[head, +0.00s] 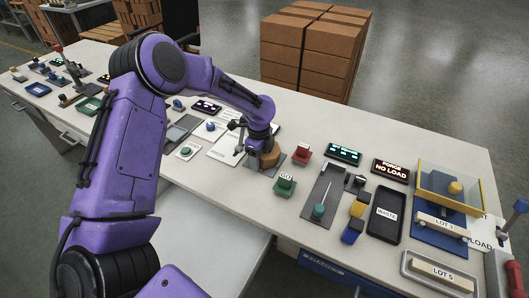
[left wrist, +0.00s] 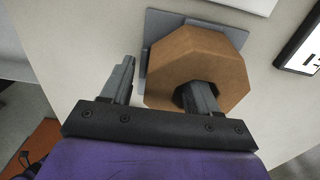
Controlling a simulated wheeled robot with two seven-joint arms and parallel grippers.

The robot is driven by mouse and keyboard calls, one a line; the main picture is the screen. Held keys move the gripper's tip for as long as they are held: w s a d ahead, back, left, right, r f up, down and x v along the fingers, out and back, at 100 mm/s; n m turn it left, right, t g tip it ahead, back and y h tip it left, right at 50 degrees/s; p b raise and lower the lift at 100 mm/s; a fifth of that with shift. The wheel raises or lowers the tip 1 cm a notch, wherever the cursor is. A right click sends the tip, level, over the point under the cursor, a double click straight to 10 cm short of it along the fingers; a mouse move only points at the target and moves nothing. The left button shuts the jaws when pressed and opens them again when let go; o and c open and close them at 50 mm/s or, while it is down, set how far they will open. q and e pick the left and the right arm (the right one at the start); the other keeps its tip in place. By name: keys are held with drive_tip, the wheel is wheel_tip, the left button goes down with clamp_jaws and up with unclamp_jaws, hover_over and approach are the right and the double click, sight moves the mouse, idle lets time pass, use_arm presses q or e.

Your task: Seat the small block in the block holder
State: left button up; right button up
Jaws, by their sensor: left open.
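A brown eight-sided wooden block (head: 269,157) sits on a thin grey plate (head: 277,165) near the middle of the bench. In the left wrist view the block (left wrist: 215,62) and plate (left wrist: 160,25) lie below my left gripper (left wrist: 158,80). That gripper is open, with one finger over the block and the other beside it on the left. I cannot tell which item is the block holder. My right gripper is out of view.
Right of the block stand a red button (head: 302,151) and a green button (head: 285,184). Further right are a grey plate with a peg (head: 322,200), yellow and blue pieces (head: 355,215), a black tray (head: 387,215) and a yellow-framed bin (head: 450,182). Panels crowd the left.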

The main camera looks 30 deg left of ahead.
use_arm(q)
clamp_jaws()
drive_tip(key=shift+r, duration=0.1)
